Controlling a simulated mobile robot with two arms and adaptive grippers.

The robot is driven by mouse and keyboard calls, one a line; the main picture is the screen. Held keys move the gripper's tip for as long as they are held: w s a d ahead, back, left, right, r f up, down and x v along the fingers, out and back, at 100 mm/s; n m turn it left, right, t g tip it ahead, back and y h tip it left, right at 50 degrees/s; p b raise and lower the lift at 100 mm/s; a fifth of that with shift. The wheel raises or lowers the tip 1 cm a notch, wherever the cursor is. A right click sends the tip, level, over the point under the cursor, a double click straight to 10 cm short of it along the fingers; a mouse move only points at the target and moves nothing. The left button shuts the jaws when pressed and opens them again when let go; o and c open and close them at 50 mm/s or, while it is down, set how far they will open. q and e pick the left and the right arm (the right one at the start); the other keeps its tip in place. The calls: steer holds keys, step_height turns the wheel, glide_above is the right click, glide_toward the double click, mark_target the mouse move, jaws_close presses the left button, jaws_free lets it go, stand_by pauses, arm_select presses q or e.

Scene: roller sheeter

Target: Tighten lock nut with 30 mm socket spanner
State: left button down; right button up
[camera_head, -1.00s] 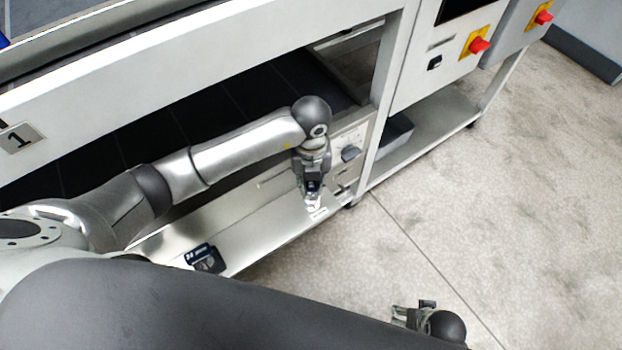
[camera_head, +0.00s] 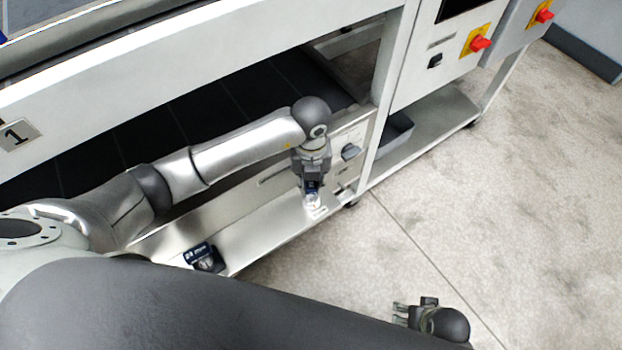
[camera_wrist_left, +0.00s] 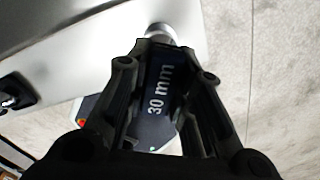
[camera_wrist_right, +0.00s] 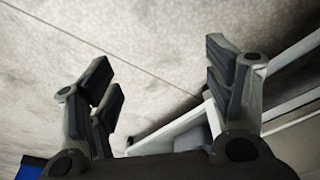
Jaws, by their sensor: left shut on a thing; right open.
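My left gripper (camera_head: 312,190) is shut on the 30 mm socket spanner, whose dark blue body marked "30 mm" (camera_wrist_left: 159,90) shows between the fingers in the left wrist view. The spanner's silver socket end (camera_wrist_left: 160,32) points down at the metal ledge (camera_head: 262,232) of the machine. I cannot tell whether it touches the ledge or sits over a nut; the lock nut is not visible. My right gripper (camera_wrist_right: 160,85) is open and empty, low over the floor; in the head view it shows at the bottom right (camera_head: 402,312).
Another dark tool or holder with a label (camera_head: 203,257) sits on the ledge to the left. The floor (camera_head: 500,210) at right is clear.

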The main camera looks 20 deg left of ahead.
arm_select(q)
steer(key=shift+f, duration=0.2)
arm_select(e)
steer(key=shift+w+r, duration=0.3)
steer(key=shift+r, duration=0.2)
steer(key=shift+r, duration=0.1)
arm_select(q)
steer(key=shift+f, duration=0.1)
arm_select(e)
steer(key=shift+w+r, duration=0.15)
steer(key=shift+r, duration=0.1)
arm_select(q)
steer(key=shift+f+b, duration=0.25)
steer(key=shift+b, duration=0.1)
arm_select(e)
steer(key=shift+r, duration=0.4)
arm_select(q)
steer(key=shift+f, duration=0.1)
arm_select(e)
steer(key=shift+r, duration=0.25)
steer(key=shift+r, duration=0.15)
arm_select(q)
steer(key=shift+f, duration=0.15)
arm_select(e)
steer(key=shift+r, duration=0.2)
